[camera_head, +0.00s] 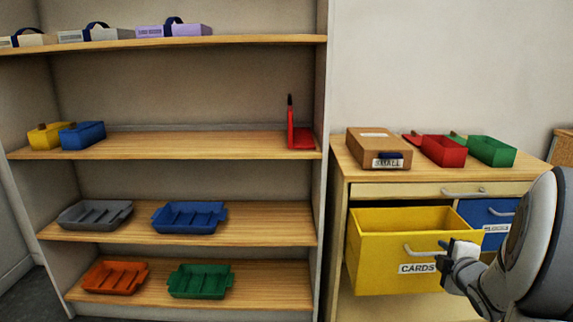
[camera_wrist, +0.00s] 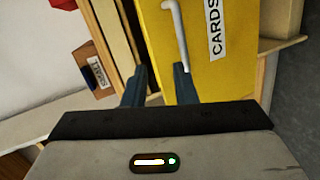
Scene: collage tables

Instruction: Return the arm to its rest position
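My gripper (camera_head: 446,252) is at the front of the yellow drawer labelled CARDS (camera_head: 385,281), just right of its pale handle (camera_head: 420,253). In the wrist view, the two dark fingers (camera_wrist: 160,84) are apart with nothing held between them. The yellow drawer front (camera_wrist: 235,65) and its handle (camera_wrist: 179,35) lie just beyond the fingertips; I cannot tell whether they touch. The drawer is pulled out from its cabinet. My arm fills the lower right of the head view.
The cabinet top (camera_head: 361,176) bears a cardboard box (camera_head: 372,151), a red bin (camera_head: 444,151) and a green bin (camera_head: 491,152). A blue drawer (camera_head: 480,213) is beside the yellow one. A shelf unit (camera_head: 245,146) with trays and boxes stands left.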

